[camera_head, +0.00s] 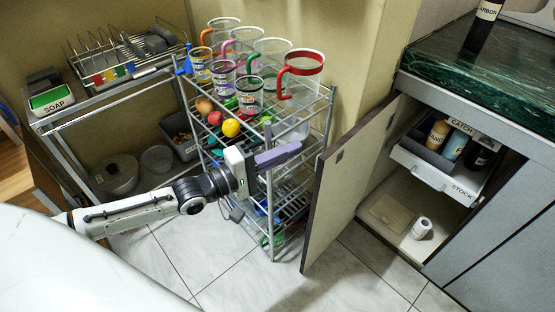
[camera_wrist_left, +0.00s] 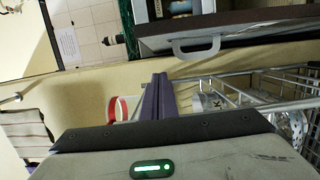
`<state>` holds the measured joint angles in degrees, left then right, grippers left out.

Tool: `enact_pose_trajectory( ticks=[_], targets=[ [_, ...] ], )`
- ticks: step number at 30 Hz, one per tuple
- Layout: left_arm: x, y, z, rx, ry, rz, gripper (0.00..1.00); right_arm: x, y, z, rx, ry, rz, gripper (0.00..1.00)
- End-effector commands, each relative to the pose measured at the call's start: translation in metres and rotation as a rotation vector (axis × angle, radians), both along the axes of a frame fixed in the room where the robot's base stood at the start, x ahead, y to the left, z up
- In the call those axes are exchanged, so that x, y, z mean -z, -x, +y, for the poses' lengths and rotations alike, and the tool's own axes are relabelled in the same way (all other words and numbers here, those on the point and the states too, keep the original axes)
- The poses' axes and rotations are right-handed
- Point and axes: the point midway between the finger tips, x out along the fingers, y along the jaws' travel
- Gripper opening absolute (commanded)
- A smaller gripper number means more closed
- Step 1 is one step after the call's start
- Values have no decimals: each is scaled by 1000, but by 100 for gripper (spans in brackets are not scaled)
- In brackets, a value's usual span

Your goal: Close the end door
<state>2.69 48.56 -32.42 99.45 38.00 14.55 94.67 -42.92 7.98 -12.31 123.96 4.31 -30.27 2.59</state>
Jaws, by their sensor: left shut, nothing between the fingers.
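The end door (camera_head: 345,180) is a beige panel with a dark edge, standing wide open at the left side of the cabinet (camera_head: 395,205) under the counter. It stands between the cabinet opening and the wire rack. My left gripper (camera_head: 297,148) has purple fingers that are shut and empty. It is over the rack, left of the door, with its tips pointing toward the door. In the head view a small gap shows between the tips and the door edge. The fingers also show in the left wrist view (camera_wrist_left: 159,82). My right gripper is in neither view.
The wire rack (camera_head: 272,225) holds several mugs and fruit close around my left arm. Inside the cabinet, a white pull-out drawer (camera_head: 430,172) holds bottles, and a small white object (camera_head: 421,228) lies below. A green counter (camera_head: 490,75) is above. The tiled floor before the door is clear.

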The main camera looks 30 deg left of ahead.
Motion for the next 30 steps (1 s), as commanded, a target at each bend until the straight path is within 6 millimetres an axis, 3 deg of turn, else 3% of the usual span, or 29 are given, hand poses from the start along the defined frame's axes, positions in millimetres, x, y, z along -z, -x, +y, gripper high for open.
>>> enact_pose_trajectory(
  ticks=[7, 16, 30],
  targets=[
    [1, -39, -25, 1, 1, -2, 0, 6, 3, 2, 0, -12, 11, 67],
    [1, -26, -57, 1, 0, 2, 0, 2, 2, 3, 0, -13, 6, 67],
    [0, -24, -60, -2, -2, 1, 0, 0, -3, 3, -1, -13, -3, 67]
  ],
)
